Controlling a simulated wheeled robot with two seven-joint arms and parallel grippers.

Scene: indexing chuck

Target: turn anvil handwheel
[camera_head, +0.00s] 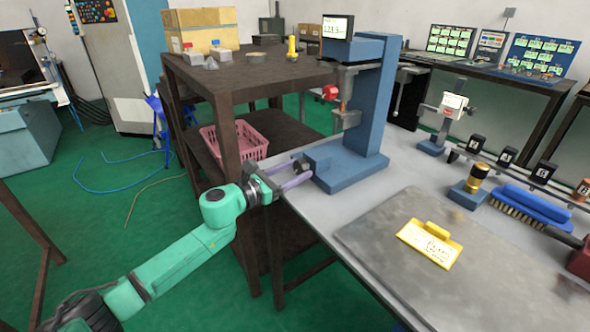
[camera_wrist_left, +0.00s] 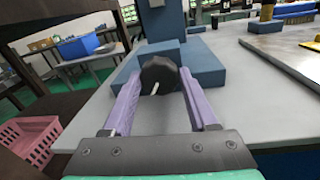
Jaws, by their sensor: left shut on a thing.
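The blue bench stand (camera_head: 345,165) stands on the grey table and carries a digital display (camera_head: 336,28) at its top. The anvil handwheel (camera_wrist_left: 159,73) is a dark round knob at the front of the stand's base, with a small pale rod on it. My left gripper (camera_head: 297,172) reaches in from the left at table height. In the left wrist view its purple fingers (camera_wrist_left: 160,88) lie on either side of the handwheel and are shut on it. In the head view the fingers partly hide the handwheel. My right gripper is in neither view.
A grey plate with a yellow sign (camera_head: 430,243) lies at the table's front. A blue brush (camera_head: 528,207), a brass-topped piece (camera_head: 476,178) and several black blocks are at right. A brown shelf (camera_head: 228,110) with a pink basket (camera_head: 237,141) stands close behind my left arm.

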